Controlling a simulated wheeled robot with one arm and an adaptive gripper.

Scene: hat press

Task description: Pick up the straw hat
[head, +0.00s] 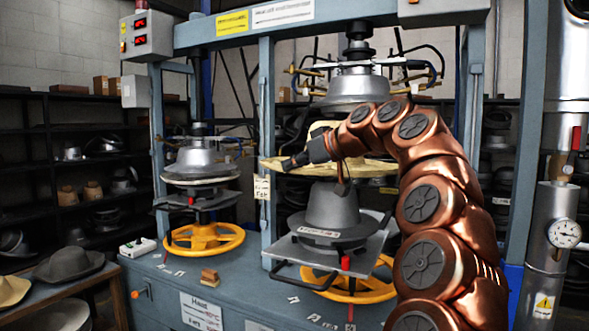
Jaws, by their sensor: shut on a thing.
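The straw hat (372,168) is pale yellow and hangs in the air in the right press bay. It sits above the grey hat-shaped block (333,207) and below the upper silver press head (357,88). My gripper (291,163) is shut on the hat's near brim, toward its left side. My copper arm comes in from the right and hides part of the brim and crown. The hat looks roughly level, with a gap between it and the block.
Blue-grey press posts (266,125) flank the bay. A yellow handwheel (350,284) is under the block, and another press (203,165) stands left. Grey and straw hats lie on a table (88,284) at lower left. A pipe with a gauge (564,233) stands right.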

